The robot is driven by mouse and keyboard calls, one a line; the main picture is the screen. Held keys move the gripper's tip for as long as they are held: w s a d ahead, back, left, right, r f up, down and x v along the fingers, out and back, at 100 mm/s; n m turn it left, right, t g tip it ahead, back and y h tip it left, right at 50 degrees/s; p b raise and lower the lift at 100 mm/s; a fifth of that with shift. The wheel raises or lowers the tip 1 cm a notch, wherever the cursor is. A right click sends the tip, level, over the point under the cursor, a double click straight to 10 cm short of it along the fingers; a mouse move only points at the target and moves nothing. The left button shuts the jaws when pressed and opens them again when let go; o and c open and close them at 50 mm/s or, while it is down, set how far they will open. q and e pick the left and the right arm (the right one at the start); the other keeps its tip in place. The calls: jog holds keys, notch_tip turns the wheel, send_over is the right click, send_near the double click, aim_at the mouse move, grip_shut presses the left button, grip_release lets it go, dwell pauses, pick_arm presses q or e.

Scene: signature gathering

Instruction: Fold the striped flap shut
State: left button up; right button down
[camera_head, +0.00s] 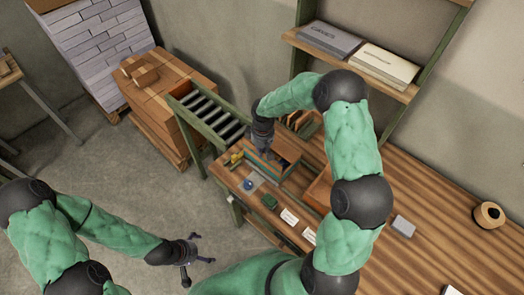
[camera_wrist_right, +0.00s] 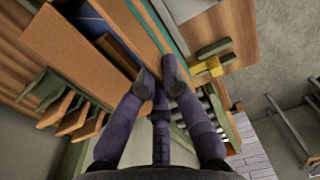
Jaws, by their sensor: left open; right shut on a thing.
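An open wooden box (camera_head: 288,157) with teal stripes along its edge sits on the bench. In the right wrist view, a tan panel with a teal stripe (camera_wrist_right: 172,36) runs along it; I take this to be the striped flap. My right gripper (camera_head: 264,150) is at the box. In the right wrist view its fingertips (camera_wrist_right: 158,80) are close together at the panel's edge, shut on it; the exact grip is partly hidden by the fingers. My left gripper (camera_head: 206,250) is open and empty, low over the floor, well away from the box.
A green-framed roller rack (camera_head: 212,116) stands beyond the bench's left end. A yellow item (camera_wrist_right: 208,67) lies beside the box. Small cards (camera_head: 289,216) and a blue round item (camera_head: 248,184) lie in front. The striped-wood bench top (camera_head: 430,215) is mostly clear on the right.

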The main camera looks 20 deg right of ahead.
aim_at(262, 160)
jog(key=shift+w+d+f+g+y+b, duration=0.25)
jog(key=shift+d+g+y+b, duration=0.25)
jog(key=shift+y, duration=0.55)
jog(key=shift+w+d+f+g+y+b, duration=0.2)
jog(key=shift+d+g+y+b, duration=0.25)
jog(key=shift+y, duration=0.55)
jog(key=shift+w+d+f+g+y+b, duration=0.3)
jog(key=shift+d+y, duration=0.3)
jog(key=shift+y, duration=0.45)
jog(key=shift+s, duration=0.1)
jog(key=shift+r, duration=0.1)
